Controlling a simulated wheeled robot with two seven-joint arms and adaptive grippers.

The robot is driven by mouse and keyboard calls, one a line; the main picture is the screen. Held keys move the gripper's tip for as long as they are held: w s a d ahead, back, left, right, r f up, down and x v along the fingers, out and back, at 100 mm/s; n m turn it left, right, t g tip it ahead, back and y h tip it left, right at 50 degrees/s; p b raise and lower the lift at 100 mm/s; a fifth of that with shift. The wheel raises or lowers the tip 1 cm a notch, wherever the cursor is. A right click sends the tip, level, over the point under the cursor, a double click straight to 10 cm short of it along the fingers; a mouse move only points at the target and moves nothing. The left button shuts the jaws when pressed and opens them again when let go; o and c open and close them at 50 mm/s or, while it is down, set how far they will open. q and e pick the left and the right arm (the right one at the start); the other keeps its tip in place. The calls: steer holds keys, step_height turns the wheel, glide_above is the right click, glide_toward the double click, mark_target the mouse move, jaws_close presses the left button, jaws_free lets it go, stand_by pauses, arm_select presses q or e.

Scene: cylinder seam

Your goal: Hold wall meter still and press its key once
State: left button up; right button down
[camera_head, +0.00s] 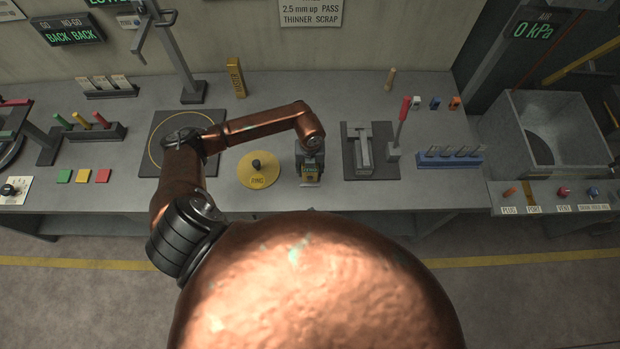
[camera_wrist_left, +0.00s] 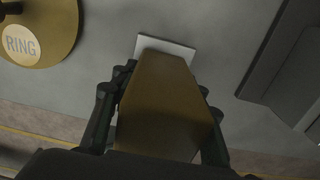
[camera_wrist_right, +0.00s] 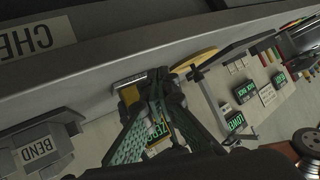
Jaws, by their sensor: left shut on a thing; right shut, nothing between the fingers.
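The wall meter (camera_head: 310,171) stands on the bench, small and yellow with a dark face and green readout. In the left wrist view its ochre body (camera_wrist_left: 160,105) sits between the fingers, over a light plate (camera_wrist_left: 166,47). My left gripper (camera_head: 309,152) is shut on it from above. In the right wrist view my right gripper (camera_wrist_right: 157,80) is shut and empty, its fingertips close in front of the meter. A green readout (camera_wrist_right: 157,130) shows between its fingers. I cannot tell whether the fingertips touch the meter. The key is hidden. The right gripper cannot be made out in the head view.
A yellow RING disc (camera_head: 258,169) with a black knob lies left of the meter. A dark fixture (camera_head: 358,172) with a grey block stands to the right, then a red lever (camera_head: 403,110) and a blue rack (camera_head: 450,158). The bench front edge is close to the meter.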

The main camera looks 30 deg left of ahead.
steer(key=shift+s+a+r, duration=0.1)
steer(key=shift+a+r, duration=0.15)
steer(key=shift+r, duration=0.4)
steer(key=shift+w+a, duration=0.8)
steer(key=shift+w, duration=0.45)
steer(key=shift+w+a, duration=0.75)
steer(key=shift+w, duration=0.5)
steer(key=shift+w+a, duration=0.8)
steer(key=shift+w, duration=0.45)
steer(key=shift+w, duration=0.15)
steer(key=shift+w+a, duration=0.15)
steer(key=shift+w, duration=0.1)
steer(key=shift+w+a, duration=0.3)
steer(key=shift+w, duration=0.1)
steer(key=shift+s, duration=0.1)
steer(key=shift+s+d, duration=0.5)
steer(key=shift+s, duration=0.2)
